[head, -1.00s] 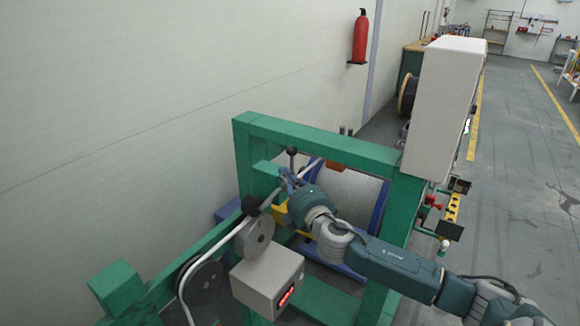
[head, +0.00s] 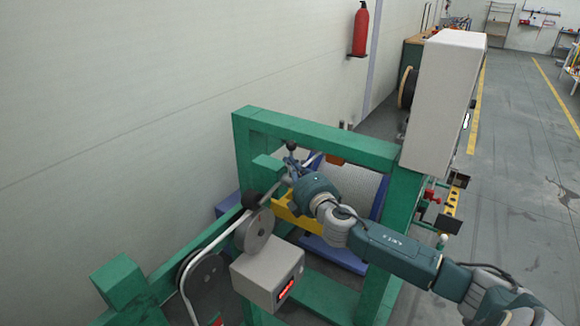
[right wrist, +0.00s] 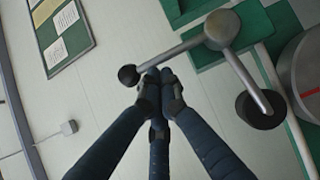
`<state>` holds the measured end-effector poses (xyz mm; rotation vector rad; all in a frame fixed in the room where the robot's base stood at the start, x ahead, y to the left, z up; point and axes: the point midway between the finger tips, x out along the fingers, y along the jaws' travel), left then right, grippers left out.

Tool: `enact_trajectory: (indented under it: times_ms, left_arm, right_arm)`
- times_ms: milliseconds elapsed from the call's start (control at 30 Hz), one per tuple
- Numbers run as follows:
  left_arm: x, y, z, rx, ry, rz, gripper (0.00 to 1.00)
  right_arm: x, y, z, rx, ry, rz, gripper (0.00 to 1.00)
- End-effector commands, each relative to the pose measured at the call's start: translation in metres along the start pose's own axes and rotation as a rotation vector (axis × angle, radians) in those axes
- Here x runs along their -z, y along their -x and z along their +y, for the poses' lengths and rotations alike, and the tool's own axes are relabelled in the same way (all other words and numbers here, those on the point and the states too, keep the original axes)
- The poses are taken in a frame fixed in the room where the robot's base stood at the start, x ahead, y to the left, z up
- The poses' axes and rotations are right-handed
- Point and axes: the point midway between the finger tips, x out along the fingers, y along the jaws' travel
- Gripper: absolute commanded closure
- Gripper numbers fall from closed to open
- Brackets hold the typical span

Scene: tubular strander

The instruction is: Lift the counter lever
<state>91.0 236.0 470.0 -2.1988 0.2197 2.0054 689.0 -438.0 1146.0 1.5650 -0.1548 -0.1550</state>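The counter lever is a grey rod with a black ball knob (right wrist: 128,75) at its end, running to a round dark pivot (right wrist: 222,28) in the right wrist view. In the head view the knob (head: 291,146) stands just above my right gripper (head: 289,168). My right gripper (right wrist: 160,76) has its dark fingers drawn together, with the tips at the rod close to the knob. I cannot tell whether they touch it, and the rod is not clearly between them. The counter box (head: 268,274) with a red display hangs below left. My left gripper is not in view.
A black roller (right wrist: 262,108) on a second arm sits beside the pivot. A grey wheel (head: 255,232) and a pale cable are at the left. A white cabinet (head: 445,100) stands at the right.

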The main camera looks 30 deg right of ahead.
Motion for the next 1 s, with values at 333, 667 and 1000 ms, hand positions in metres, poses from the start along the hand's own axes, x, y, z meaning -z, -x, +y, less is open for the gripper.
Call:
enact_trajectory:
  times_ms: [333, 667, 1000]
  left_arm:
    - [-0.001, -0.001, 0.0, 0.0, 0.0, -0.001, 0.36]
    - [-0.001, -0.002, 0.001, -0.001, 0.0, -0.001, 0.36]
    - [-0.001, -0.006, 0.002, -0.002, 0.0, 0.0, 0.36]
  right_arm:
    - [-0.004, -0.003, 0.002, 0.0, -0.001, 0.001, 1.0]
    - [-0.011, -0.007, 0.004, -0.002, -0.001, -0.002, 1.0]
    - [-0.025, -0.017, 0.007, -0.003, -0.001, -0.002, 1.0]
